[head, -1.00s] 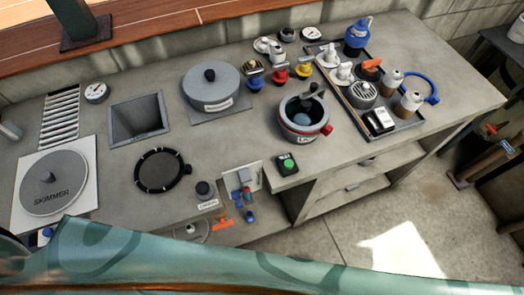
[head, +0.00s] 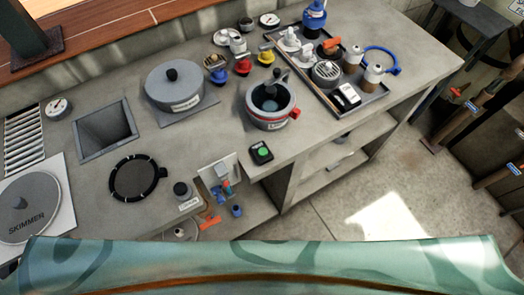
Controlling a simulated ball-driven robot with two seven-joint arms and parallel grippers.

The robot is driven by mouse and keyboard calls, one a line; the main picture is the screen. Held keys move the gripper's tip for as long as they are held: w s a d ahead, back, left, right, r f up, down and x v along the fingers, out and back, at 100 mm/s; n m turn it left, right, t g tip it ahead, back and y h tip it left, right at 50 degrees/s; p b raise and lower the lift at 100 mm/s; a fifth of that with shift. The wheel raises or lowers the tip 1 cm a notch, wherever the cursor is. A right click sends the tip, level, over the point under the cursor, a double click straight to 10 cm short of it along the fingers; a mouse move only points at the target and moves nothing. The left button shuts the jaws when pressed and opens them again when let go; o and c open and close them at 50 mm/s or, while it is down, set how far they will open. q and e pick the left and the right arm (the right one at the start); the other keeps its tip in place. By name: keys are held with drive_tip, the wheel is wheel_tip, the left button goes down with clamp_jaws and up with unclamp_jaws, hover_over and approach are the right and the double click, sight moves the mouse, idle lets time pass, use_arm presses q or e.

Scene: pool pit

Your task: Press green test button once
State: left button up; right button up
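The green test button (head: 263,152) is a round green cap on a small black box (head: 257,159). The box sits near the front edge of the grey counter, in front of the grey pot with a red clip. No finger or tool touches the button. Neither of my grippers shows in the head view, so whether they are open or shut is hidden.
The grey pot (head: 270,104) stands just behind the button box. A bracket with blue and red valves (head: 222,184) is at its left, beside a dark knob (head: 181,190). A tray (head: 379,99) of parts lies at right. A green patterned surface (head: 260,268) fills the bottom foreground.

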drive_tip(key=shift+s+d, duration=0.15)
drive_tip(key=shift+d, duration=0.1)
